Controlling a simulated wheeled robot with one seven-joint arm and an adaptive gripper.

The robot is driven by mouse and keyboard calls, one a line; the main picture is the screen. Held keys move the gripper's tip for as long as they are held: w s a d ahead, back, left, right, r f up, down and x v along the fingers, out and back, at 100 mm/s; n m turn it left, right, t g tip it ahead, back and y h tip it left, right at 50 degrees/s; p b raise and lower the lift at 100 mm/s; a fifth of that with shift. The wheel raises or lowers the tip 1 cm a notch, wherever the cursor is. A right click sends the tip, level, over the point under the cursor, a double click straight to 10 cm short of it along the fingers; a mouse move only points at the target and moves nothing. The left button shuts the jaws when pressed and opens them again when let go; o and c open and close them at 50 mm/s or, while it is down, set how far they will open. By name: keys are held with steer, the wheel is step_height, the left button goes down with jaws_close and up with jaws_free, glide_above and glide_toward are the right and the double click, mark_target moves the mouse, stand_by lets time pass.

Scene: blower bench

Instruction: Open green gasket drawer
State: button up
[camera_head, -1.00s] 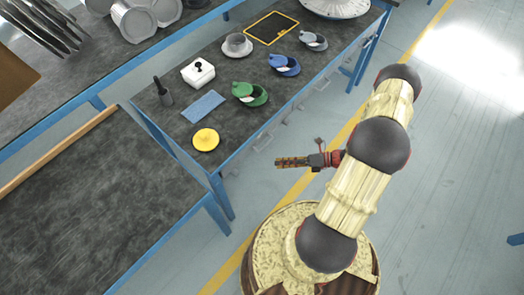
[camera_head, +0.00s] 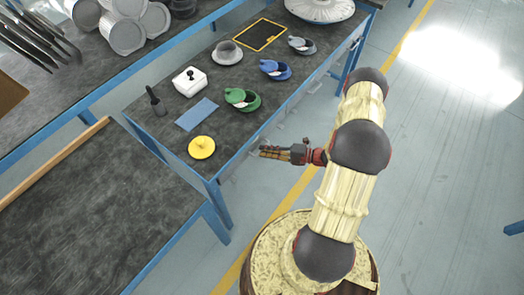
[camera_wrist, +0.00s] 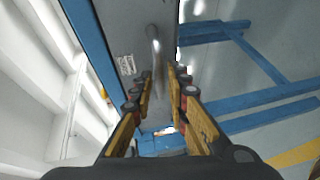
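In the wrist view, a grey drawer front (camera_wrist: 115,30) carries a pale label (camera_wrist: 127,64) too small to read. A curved metal handle (camera_wrist: 154,48) sticks out from it, just beyond and roughly between the fingertips. My gripper (camera_wrist: 160,78) is open, with its yellow-padded fingers apart on either side; I cannot tell whether they touch the handle. In the head view my gripper (camera_head: 263,152) is beside the bench's front edge, below the tabletop. A green dish (camera_head: 242,99) sits on the bench near that edge. The drawer fronts are mostly hidden in the head view.
The dark workbench (camera_head: 175,130) also holds a yellow disc (camera_head: 201,147), blue cloth (camera_head: 196,114), white box (camera_head: 189,81), blue dish (camera_head: 275,69) and grey dish (camera_head: 301,45). Its blue leg (camera_head: 215,205) stands left of my gripper.

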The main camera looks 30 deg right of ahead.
steer(key=shift+x, duration=0.95)
steer(key=shift+c, duration=1.2)
jaws_close()
